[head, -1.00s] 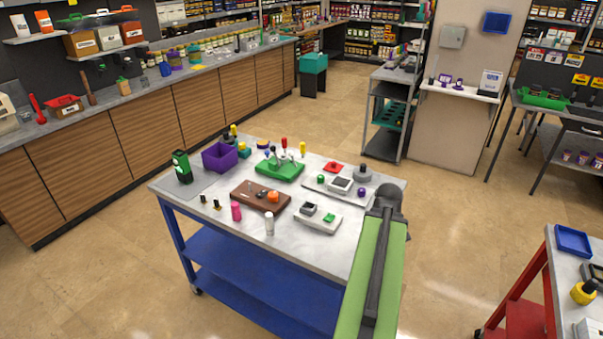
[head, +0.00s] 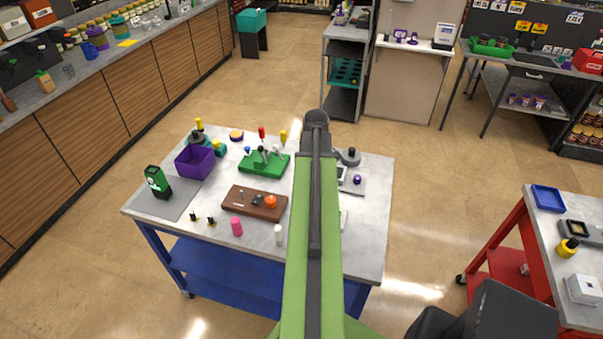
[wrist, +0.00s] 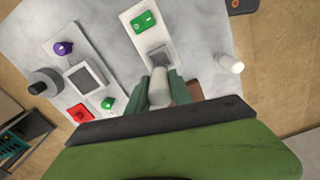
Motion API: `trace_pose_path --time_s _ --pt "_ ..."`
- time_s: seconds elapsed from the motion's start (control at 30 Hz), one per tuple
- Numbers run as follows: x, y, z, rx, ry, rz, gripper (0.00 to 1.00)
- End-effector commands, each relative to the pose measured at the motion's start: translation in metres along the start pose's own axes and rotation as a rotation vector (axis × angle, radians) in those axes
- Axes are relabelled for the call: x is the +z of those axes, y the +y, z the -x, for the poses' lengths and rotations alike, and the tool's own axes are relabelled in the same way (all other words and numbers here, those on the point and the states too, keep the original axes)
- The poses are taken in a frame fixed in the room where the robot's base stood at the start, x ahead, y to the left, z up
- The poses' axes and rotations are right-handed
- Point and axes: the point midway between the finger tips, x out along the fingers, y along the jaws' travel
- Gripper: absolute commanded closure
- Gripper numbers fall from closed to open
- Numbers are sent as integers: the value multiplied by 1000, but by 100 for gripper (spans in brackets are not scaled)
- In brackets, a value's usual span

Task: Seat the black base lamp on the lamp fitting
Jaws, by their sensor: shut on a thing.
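In the wrist view my gripper (wrist: 159,78) has its two green fingers closed around a pale grey-white rounded piece (wrist: 159,92). Only its pale part shows, so I cannot see a black base on it. Just beyond the fingertips, a white plate (wrist: 172,82) carries a grey square block (wrist: 157,57) and a green piece (wrist: 146,21). I cannot tell whether that block is the lamp fitting, or whether the held piece touches it. In the head view my arm hides the gripper and most of this plate.
On the worktable (head: 372,220) a brown board (head: 236,207), a green board (head: 250,165), a purple box (head: 184,162), a pink cylinder (head: 237,227) and a white cylinder (head: 278,237) stand left of my arm. A second plate (wrist: 70,58) with several parts lies left in the wrist view.

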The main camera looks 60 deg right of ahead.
Motion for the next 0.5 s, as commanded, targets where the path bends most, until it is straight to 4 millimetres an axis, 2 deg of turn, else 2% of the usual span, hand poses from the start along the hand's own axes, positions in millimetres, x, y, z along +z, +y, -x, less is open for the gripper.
trace_pose_path --time_s 0.27,0.5 --pt "-3 -2 -14 0 0 7 100" --pt "-4 -2 -41 0 0 8 100"
